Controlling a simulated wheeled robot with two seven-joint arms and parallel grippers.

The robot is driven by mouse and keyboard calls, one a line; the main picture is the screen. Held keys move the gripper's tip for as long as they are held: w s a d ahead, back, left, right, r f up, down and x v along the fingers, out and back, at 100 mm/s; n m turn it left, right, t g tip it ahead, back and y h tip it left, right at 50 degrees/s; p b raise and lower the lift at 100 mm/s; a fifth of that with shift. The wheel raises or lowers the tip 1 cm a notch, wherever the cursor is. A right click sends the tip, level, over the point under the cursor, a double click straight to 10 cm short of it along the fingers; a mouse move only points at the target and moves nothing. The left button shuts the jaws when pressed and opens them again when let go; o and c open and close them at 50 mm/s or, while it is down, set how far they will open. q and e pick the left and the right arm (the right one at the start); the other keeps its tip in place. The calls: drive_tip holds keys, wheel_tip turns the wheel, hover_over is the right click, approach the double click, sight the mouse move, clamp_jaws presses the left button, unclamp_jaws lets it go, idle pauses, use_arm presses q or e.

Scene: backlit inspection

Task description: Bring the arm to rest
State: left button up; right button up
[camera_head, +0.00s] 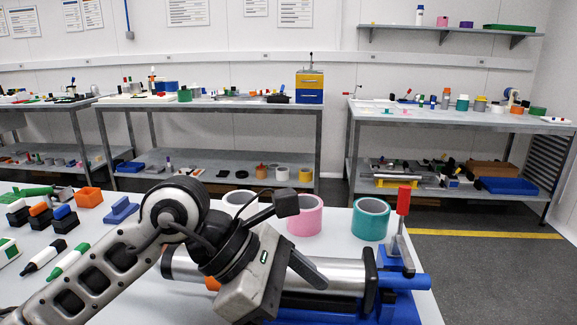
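My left arm (95,275) comes in from the lower left and reaches over the white table. Its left gripper (300,237) is near the middle of the view, above the table's front part. The two dark fingers are spread apart, and nothing shows between them. The gripper hangs in front of a metal cylinder (335,274) in a blue holder (402,282) and covers part of it. I cannot tell whether it touches the cylinder. My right gripper is not in view.
A white roll (240,203), a pink roll (305,216) and a teal roll (370,219) stand behind the gripper. A red-handled clamp (403,202) rises on the right. Markers (68,263), an orange box (88,197) and small blocks lie left. Cluttered benches stand behind.

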use_arm(q)
drive_tip(key=s+d+r+n+g+h+p, duration=0.2)
drive_tip(key=s+d+r+n+h+p, duration=0.15)
drive_tip(key=r+n+h, duration=0.75)
drive_tip(key=w+a+f+n+t+h, duration=0.15)
drive_tip(key=w+a+n+t, duration=0.35)
drive_tip(key=n+t, duration=0.9)
drive_tip(key=w+a+f+n+t+y+p, duration=0.3)
drive_tip(key=a+f+n+t+y, duration=0.5)
drive_tip(key=n+y, duration=0.65)
drive_tip(key=s+a+f+n+g+y, duration=0.1)
drive_tip(key=s+f+n+g, duration=0.2)
drive_tip(key=f, duration=0.3)
drive_tip(key=s+a+f+n+g+y+p, duration=0.1)
drive_tip(key=s+a+f+n+g, duration=0.1)
drive_tip(key=s+f+n, duration=0.2)
drive_tip(key=s+a+f+n+g+y, duration=0.1)
drive_tip(key=s+a+f+n+g, duration=0.1)
drive_tip(key=f+n, duration=0.4)
wheel_tip(320, 180, down, 4)
drive_tip(key=shift+s+f+g+y, duration=0.3)
drive_tip(key=shift+s+g, duration=0.5)
drive_tip(key=shift+s, duration=0.25)
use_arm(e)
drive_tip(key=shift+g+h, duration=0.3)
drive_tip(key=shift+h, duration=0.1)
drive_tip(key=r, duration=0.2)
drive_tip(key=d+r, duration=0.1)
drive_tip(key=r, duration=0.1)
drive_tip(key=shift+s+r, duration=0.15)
